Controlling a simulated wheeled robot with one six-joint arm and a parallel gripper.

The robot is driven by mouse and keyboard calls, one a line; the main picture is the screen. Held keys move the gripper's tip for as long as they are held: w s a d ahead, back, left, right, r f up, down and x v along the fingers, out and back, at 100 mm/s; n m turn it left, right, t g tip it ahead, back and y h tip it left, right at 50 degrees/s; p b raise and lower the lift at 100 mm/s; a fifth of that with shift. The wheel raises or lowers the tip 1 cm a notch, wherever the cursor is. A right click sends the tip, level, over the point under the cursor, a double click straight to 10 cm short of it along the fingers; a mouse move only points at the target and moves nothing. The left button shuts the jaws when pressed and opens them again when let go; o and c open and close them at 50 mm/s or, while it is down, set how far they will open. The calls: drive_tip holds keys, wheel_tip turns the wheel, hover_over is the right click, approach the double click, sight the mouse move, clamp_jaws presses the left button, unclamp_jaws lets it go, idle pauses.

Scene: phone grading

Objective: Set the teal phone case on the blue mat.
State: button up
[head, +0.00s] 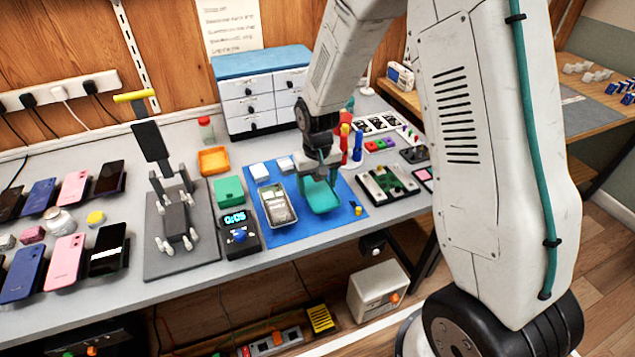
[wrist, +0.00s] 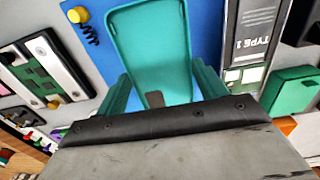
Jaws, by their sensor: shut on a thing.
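The teal phone case (head: 320,197) is in my gripper (head: 318,178), over the right part of the blue mat (head: 287,234). In the wrist view the teal case (wrist: 158,55) stands out between my gripper's teal fingers (wrist: 160,95), with the blue mat (wrist: 199,22) behind it. My gripper is shut on the case. I cannot tell whether the case touches the mat.
A green box (head: 229,191) and a timer (head: 239,232) stand left of the mat. A green circuit board fixture (head: 387,184) lies to the right. A small yellow knob (head: 358,210) is at the mat's right edge. Several phones lie at the far left.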

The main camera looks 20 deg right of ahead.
drive_tip(key=shift+f, duration=0.4)
idle(1.0)
drive_tip(key=o, duration=1.1)
drive_tip(key=shift+r, duration=0.7)
drive_tip(key=shift+r, duration=3.45)
